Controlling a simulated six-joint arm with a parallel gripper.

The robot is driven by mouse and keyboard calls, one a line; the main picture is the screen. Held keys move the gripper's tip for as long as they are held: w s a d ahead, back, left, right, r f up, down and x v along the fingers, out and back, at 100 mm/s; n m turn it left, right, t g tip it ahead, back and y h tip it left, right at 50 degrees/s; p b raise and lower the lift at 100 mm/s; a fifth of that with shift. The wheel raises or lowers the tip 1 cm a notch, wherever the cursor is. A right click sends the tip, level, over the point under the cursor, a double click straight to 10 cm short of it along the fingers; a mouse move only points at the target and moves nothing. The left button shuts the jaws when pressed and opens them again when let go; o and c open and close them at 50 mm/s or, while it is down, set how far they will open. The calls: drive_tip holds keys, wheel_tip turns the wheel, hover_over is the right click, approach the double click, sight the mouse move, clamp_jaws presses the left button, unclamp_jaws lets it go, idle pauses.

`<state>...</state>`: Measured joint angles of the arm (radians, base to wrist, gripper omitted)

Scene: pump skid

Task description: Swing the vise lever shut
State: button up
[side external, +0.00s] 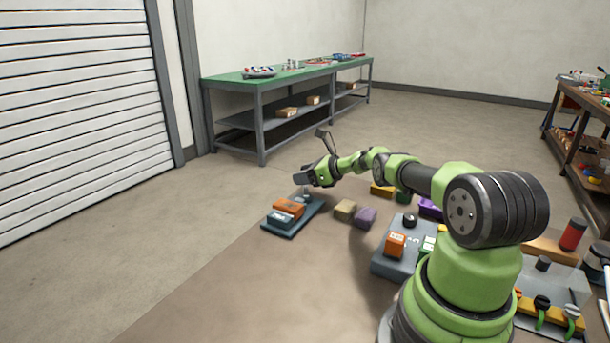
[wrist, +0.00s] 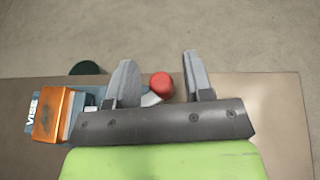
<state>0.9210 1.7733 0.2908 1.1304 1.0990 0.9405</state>
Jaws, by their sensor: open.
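The vise (side external: 281,222) sits on the bench's far left corner, with a blue-grey base and an orange block (wrist: 50,115). Its VISE label (wrist: 32,112) shows at the left of the wrist view. The lever's red knob (wrist: 162,85) lies between my fingers, nearer the left one, with a short grey piece of the lever (wrist: 150,99) beside it. My gripper (wrist: 159,58) is open around the knob; I cannot tell if a finger touches it. In the side view my gripper (side external: 303,176) is just above the vise. The rest of the lever is hidden by my gripper.
A tan block (side external: 345,209) and a purple block (side external: 366,217) stand right of the vise. A grey panel (side external: 385,265) with an orange box (side external: 395,244) is nearer my base. A dark green round thing (wrist: 87,68) is at the bench edge.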

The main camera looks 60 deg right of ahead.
drive_tip(key=shift+s, duration=0.1)
drive_tip(key=shift+s+d+r, duration=0.2)
drive_tip(key=shift+s+r, duration=0.05)
drive_tip(key=shift+s, duration=0.25)
drive_tip(key=a+v, duration=0.1)
drive_tip(key=v, duration=0.7)
drive_tip(key=shift+s+d, duration=0.35)
drive_tip(key=shift+d, duration=0.05)
drive_tip(key=shift+r, duration=0.1)
